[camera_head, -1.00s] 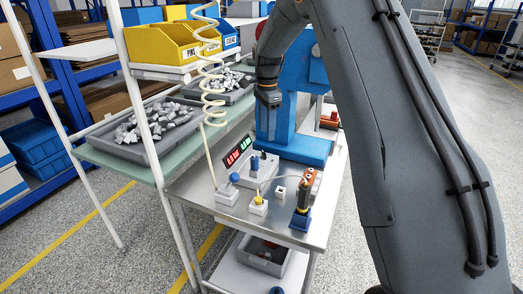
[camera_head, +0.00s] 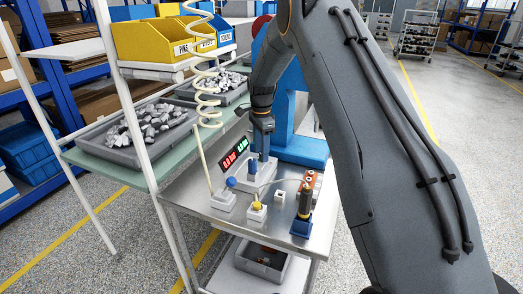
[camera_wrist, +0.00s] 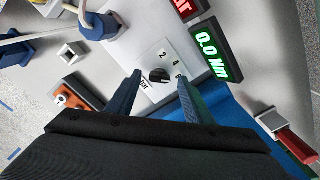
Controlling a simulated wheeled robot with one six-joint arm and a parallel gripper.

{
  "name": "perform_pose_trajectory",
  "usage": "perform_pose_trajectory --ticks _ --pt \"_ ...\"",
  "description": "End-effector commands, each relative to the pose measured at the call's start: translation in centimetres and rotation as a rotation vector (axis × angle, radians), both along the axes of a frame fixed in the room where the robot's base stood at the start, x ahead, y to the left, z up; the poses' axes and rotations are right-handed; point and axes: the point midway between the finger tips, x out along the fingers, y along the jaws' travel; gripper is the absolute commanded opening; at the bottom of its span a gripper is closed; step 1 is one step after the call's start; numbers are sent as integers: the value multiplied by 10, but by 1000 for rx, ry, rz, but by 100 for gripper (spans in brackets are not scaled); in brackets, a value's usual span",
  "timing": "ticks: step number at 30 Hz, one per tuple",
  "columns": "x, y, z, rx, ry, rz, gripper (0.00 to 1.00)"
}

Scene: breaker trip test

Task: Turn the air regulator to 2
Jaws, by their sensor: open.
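The air regulator is a black knob (camera_wrist: 158,75) on a pale plate marked 2, 4, 6 and "bar" in the wrist view. Its exact pointer position is too small to read surely. My gripper (camera_wrist: 160,79) is open, with one blue finger on each side of the knob. Nothing shows gripped, and I cannot tell whether the fingers touch it. In the head view my gripper (camera_head: 262,152) points down over the grey regulator box (camera_head: 262,178) on the metal bench, and it hides the knob there.
A red display (camera_wrist: 186,7) and a green one reading 0.0 Nm (camera_wrist: 210,50) stand beside the plate. A blue-capped fitting (camera_wrist: 97,25), a small white block (camera_wrist: 70,54) and an orange unit (camera_wrist: 75,95) are close. A coiled hose (camera_head: 208,90) hangs left of my arm.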

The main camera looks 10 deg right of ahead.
Motion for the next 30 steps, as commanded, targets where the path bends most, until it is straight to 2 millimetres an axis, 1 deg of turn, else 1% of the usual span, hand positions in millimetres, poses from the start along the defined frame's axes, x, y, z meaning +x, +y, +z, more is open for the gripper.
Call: perform_pose_trajectory --ticks 4,12,14,18,20,26,30 --pt "0 0 -9 0 0 0 47" --pt "0 0 -11 0 -1 0 47" --pt "0 0 -11 0 -1 0 38" --pt "0 0 -11 0 -1 0 15" --pt "0 0 -11 0 -1 0 6" --pt "0 0 -11 0 -1 11 6" --pt "1 0 -11 0 -1 50 6"
